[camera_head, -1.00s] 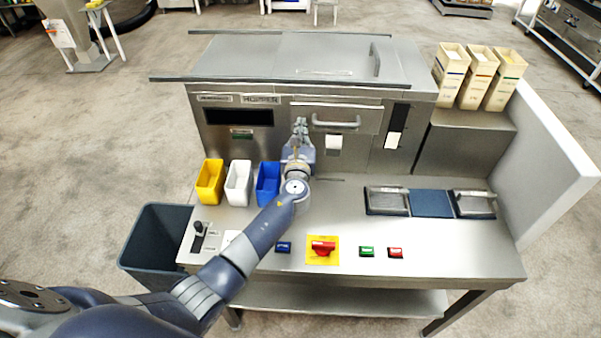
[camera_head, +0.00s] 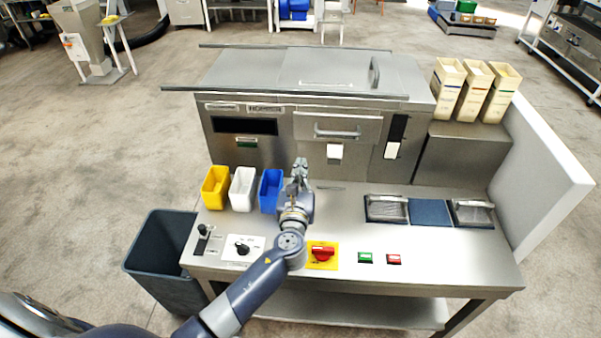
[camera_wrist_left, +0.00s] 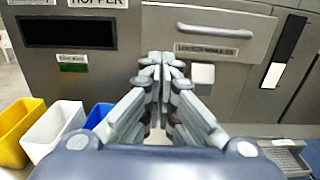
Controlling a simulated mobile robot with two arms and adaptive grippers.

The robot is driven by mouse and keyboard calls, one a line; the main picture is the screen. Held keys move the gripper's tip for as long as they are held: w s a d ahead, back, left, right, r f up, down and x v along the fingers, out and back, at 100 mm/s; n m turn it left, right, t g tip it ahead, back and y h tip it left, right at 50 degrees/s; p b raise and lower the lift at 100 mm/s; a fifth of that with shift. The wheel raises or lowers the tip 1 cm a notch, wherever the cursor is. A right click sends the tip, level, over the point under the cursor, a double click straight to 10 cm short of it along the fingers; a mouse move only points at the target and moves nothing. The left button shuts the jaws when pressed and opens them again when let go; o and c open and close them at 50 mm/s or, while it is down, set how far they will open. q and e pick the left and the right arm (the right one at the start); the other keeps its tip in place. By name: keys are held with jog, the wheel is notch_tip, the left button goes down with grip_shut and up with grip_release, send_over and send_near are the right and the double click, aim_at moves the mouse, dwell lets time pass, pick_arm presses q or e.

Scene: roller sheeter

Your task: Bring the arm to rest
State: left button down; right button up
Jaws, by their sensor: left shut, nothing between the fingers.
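My left gripper (camera_head: 300,168) is shut and empty, above the steel worktop just right of the blue bin. In the left wrist view its fingertips (camera_wrist_left: 161,62) meet in front of the machine's steel front, below and left of the drawer handle (camera_wrist_left: 214,31). The gripper touches nothing that I can see. My left arm comes in from the lower left across the worktop's front edge. My right gripper is not in view.
The roller sheeter (camera_head: 300,110) stands behind the worktop (camera_head: 400,250). Yellow (camera_head: 215,188), white (camera_head: 242,189) and blue (camera_head: 270,190) bins stand left. A red switch (camera_head: 322,254), green button (camera_head: 365,258) and red button (camera_head: 394,259) line the front. A dark waste bin (camera_head: 165,255) stands beside.

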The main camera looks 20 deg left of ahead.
pick_arm(q)
jog(key=s+a+f+n+g, duration=0.3)
jog(key=s+f+n+g, duration=0.15)
jog(key=s+n, duration=0.5)
jog(key=s+a+f+n+g, duration=0.2)
jog(key=s+f+n+g, duration=0.25)
jog(key=s+n, duration=0.55)
jog(key=s+d+f+n+g+h, duration=0.1)
jog(key=s+d+n+g+h, duration=0.15)
jog(key=s+n, duration=0.4)
jog(key=s+d+f+n+g+h, duration=0.1)
jog(key=s+d+n+g+h, duration=0.2)
jog(key=s, duration=0.7)
notch_tip(320, 180, down, 28)
jog(key=s+d+f+n, duration=0.1)
jog(key=s+n, duration=0.1)
jog(key=s, duration=0.1)
jog(key=s+a+f+g+b, duration=0.1)
jog(key=s+a+f+g, duration=0.1)
jog(key=s+f, duration=1.2)
jog(key=shift+s+a+f+m, duration=0.25)
jog(key=shift+s+f+m, duration=0.05)
jog(key=shift+s, duration=0.65)
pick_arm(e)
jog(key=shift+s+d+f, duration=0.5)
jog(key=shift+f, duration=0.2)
